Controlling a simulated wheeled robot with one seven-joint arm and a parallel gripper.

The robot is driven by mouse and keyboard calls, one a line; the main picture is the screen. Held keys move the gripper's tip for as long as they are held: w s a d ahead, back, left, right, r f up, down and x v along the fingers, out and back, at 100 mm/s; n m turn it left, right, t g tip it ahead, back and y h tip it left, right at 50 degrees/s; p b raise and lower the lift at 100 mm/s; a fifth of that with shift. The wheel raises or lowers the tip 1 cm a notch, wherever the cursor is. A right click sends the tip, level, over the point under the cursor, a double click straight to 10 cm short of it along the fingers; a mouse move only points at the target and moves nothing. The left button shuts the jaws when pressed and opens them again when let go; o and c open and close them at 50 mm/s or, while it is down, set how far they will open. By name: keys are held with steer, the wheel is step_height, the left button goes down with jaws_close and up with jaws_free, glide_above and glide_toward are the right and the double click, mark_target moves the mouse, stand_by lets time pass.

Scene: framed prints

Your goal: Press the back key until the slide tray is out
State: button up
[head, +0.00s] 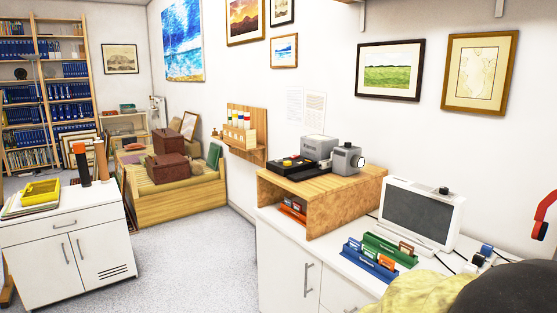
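A grey slide projector (317,149) with its lens block facing right sits on a wooden riser (340,205) on the white cabinet. A low black part (291,166), with small red and yellow marks, extends at the projector's left side. It may be the slide tray, but I cannot tell how far out it is. The back key is too small to make out. My gripper is not in view.
A small white-framed screen (420,216) stands right of the riser. Green (389,247) and blue (369,262) slide holders lie before it. A yellow cloth-like thing (425,295) and a dark rounded shape fill the lower right. Grey floor (190,262) is clear between cabinets.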

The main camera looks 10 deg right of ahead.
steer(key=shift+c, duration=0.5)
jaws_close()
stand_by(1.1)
